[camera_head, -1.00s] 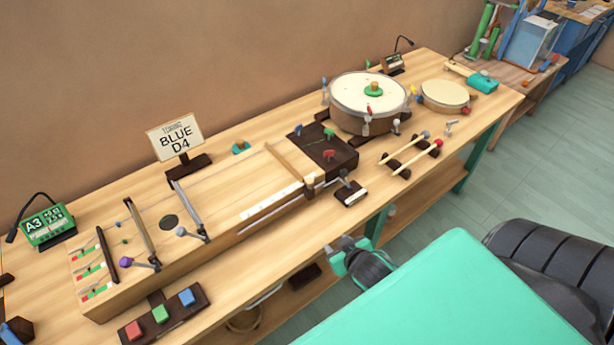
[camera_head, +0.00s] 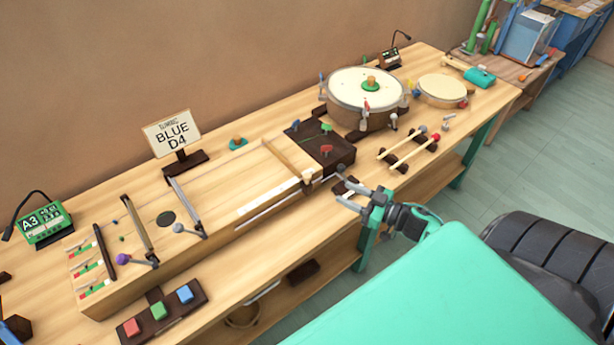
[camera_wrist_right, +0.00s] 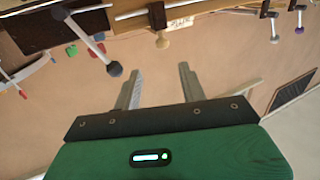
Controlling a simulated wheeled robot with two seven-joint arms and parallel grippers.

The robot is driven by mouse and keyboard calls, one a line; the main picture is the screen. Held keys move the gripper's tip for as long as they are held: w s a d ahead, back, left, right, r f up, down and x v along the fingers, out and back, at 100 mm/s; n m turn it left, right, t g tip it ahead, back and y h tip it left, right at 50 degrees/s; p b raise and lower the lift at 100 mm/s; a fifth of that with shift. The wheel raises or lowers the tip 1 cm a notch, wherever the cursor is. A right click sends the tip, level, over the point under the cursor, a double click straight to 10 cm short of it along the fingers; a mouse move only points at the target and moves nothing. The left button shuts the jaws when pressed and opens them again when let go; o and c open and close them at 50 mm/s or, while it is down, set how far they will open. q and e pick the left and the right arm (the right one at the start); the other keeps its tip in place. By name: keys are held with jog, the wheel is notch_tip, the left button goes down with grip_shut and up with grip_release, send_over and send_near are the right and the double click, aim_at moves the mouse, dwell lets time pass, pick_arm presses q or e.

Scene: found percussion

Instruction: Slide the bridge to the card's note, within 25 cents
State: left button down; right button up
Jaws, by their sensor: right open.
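The long wooden string box (camera_head: 225,215) lies on the bench. Crossing it are a bar with a purple knob (camera_head: 122,259), a bar with a grey knob (camera_head: 178,228) and a pale wooden bar (camera_head: 289,158) at its right end. The card (camera_head: 172,134) behind it reads BLUE D4. The tuner display (camera_head: 43,225) at the left shows A3. My right gripper (camera_head: 343,192) is open and empty by the bench's front edge, apart from the bars. In the right wrist view its fingers (camera_wrist_right: 160,88) are spread, with several knobs beyond. My left gripper is out of view.
A dark block with coloured pegs (camera_head: 322,145) sits at the box's right end. A big drum (camera_head: 365,95), a smaller drum (camera_head: 442,89) and sticks (camera_head: 408,150) stand to the right. A colour-button panel (camera_head: 160,309) lies in front of the box. A dark-ended rod (camera_wrist_right: 115,69) shows near the fingers.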

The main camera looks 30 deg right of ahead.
aim_at(307, 175)
jog(key=shift+y, duration=0.3)
jog(key=p+x, duration=0.3)
jog(key=x, duration=1)
jog(key=shift+w+a+f, duration=0.1)
jog(key=shift+w+a, duration=0.1)
jog(key=shift+w, duration=0.1)
